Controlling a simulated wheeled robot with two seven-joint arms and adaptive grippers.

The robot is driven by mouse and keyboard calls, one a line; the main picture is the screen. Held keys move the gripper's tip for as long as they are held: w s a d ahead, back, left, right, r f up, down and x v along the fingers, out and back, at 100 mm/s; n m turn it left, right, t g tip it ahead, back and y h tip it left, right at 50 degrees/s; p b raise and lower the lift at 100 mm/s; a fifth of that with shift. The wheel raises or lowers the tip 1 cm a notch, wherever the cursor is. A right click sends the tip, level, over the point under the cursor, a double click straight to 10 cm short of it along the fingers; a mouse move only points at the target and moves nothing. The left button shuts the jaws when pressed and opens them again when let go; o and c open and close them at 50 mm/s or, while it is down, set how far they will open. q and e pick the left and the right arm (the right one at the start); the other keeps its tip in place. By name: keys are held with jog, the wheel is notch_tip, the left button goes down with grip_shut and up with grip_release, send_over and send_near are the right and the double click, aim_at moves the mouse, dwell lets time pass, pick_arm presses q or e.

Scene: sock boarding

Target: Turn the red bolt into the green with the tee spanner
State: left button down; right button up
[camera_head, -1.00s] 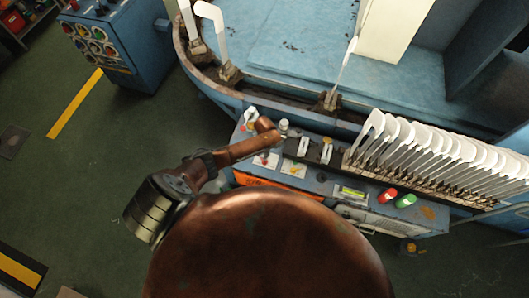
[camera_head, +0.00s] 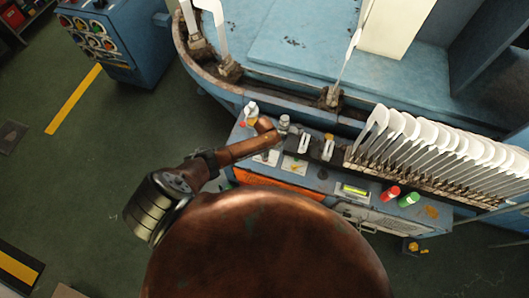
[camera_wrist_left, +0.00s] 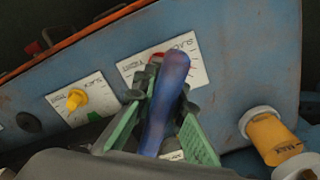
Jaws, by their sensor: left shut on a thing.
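In the left wrist view, my left gripper (camera_wrist_left: 160,100) is shut with its green-padded fingers on the blue-purple handle of the tee spanner (camera_wrist_left: 165,90). The handle's upper end lies over a white dial plate (camera_wrist_left: 190,58). A small part of the red bolt (camera_wrist_left: 156,58) shows beside the handle. The handle hides the middle of the dial, so I cannot tell whether the spanner sits on the bolt or where its pointer stands. No green zone can be made out on this dial. In the head view, my left arm reaches the panel's left part; fingers and spanner are too small to tell.
A second dial plate with a yellow knob (camera_wrist_left: 77,99) is to the left, and a yellow-bodied cylinder (camera_wrist_left: 268,135) to the right. On the blue panel are a red button (camera_head: 391,192) and a green button (camera_head: 409,199). White sock forms (camera_head: 430,145) line the right.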

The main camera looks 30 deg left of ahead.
pick_arm(q)
jog(key=m, duration=0.6)
jog(key=shift+w+a, duration=0.1)
jog(key=shift+a, duration=0.05)
jog(key=m+b, duration=0.1)
jog(key=m, duration=0.5)
jog(key=shift+w+m, duration=0.1)
jog(key=shift+m, duration=0.3)
jog(key=shift+r+n, duration=0.1)
jog(key=shift+n, duration=0.7)
jog(key=shift+r+p, duration=2.85)
jog(key=shift+r, duration=0.15)
